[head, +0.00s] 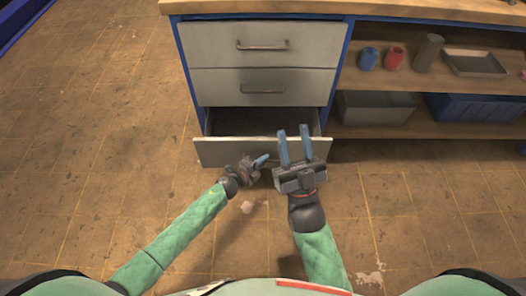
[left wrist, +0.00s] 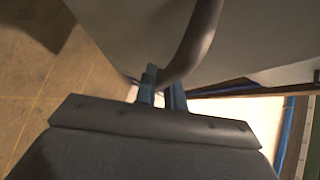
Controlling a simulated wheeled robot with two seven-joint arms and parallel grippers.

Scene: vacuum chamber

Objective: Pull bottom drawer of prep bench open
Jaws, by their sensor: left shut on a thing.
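The bottom drawer (head: 218,153) of the prep bench (head: 186,70) stands pulled out, and its dark inside shows from above in the head view. My left gripper (head: 262,160) is at the front of this drawer. In the left wrist view its blue fingers (left wrist: 162,88) are shut on the dark curved handle (left wrist: 200,38), with the grey drawer front (left wrist: 130,30) behind. The handle is hidden in the head view. My right gripper (head: 294,130) is open and empty, its two blue fingers apart, over the drawer's right front part.
The two drawers above, top (head: 215,45) and middle (head: 215,87), are closed. Open shelves to the right hold a blue cup (head: 369,59), a red cup (head: 394,58), a grey cylinder (head: 429,53), a tray (head: 475,63) and bins (head: 375,107). The floor to the left is clear.

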